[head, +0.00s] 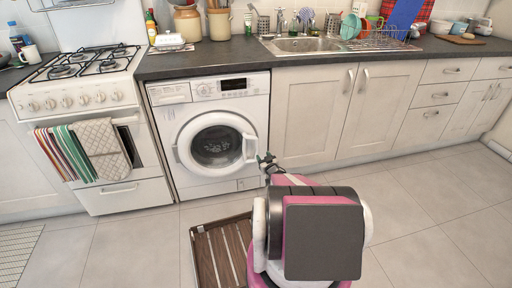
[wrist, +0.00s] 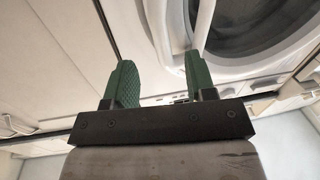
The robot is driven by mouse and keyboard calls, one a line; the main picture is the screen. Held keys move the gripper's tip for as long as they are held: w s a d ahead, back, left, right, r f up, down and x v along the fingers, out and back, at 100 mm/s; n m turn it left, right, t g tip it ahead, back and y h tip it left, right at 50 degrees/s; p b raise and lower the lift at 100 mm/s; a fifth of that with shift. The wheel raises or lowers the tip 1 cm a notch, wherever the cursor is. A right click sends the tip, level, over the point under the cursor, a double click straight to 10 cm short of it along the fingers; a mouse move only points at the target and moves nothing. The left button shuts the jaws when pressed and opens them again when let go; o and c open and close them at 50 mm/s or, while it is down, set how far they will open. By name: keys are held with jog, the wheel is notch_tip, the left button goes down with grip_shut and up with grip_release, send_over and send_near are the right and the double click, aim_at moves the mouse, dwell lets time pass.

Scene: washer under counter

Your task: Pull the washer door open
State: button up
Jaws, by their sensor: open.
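The white washer (head: 166,118) stands under the counter, between the stove and the cabinets. Its round door (head: 217,145) with dark glass looks closed, and a white handle (head: 250,148) shows on the door's right side. My gripper (head: 266,160) is in front of the washer, near the lower right of the door. In the wrist view my gripper (wrist: 160,85) has two green fingers spread apart, with nothing seen held between them. The washer door (wrist: 225,35) shows beyond the fingers, with its rim close to the right finger. I cannot tell whether a finger touches it.
A slatted wooden mat or tray (head: 222,255) lies on the floor left of my base. The stove (head: 85,120) with hanging towels stands left of the washer. Cabinets (head: 305,115) line the right. Tiled floor (head: 150,240) is clear in front of the stove.

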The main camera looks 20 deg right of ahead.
aim_at(258, 149)
jog(key=w, duration=1)
jog(key=shift+w+a, duration=0.3)
jog(key=shift+w, duration=0.05)
grip_shut()
